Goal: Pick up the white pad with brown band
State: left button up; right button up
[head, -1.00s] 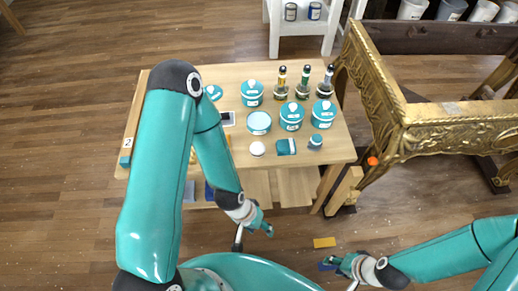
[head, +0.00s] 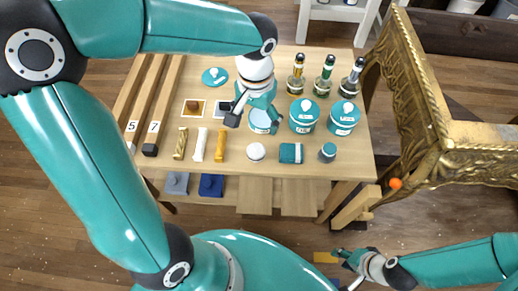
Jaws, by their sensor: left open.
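A small round white pad (head: 256,151) lies near the front edge of the wooden table (head: 345,165); its band is too small to make out clearly. My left gripper (head: 254,119) is open, above the table and just behind the pad in the picture. Its fingers appear on either side of a teal-and-white jar (head: 261,121), partly hiding it; I cannot tell whether they touch it. My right gripper (head: 347,262) is low at the front right, away from the table, and its fingers are too small to judge.
A teal block (head: 291,153) and a small teal round item (head: 327,152) lie right of the pad. Teal jars (head: 303,116) and bottles (head: 297,73) stand behind. A gilt console (head: 440,150) stands right.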

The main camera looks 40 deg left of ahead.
aim_at(256, 150)
pick_arm(q)
notch_tip(256, 150, down, 10)
jog(key=shift+s+f+b, duration=0.1)
jog(key=shift+f+b, duration=0.15)
jog(key=shift+b, duration=0.6)
notch_tip(256, 150, down, 5)
jog(key=shift+a+r+b, duration=0.1)
jog(key=shift+b, duration=0.25)
jog(key=c, duration=1)
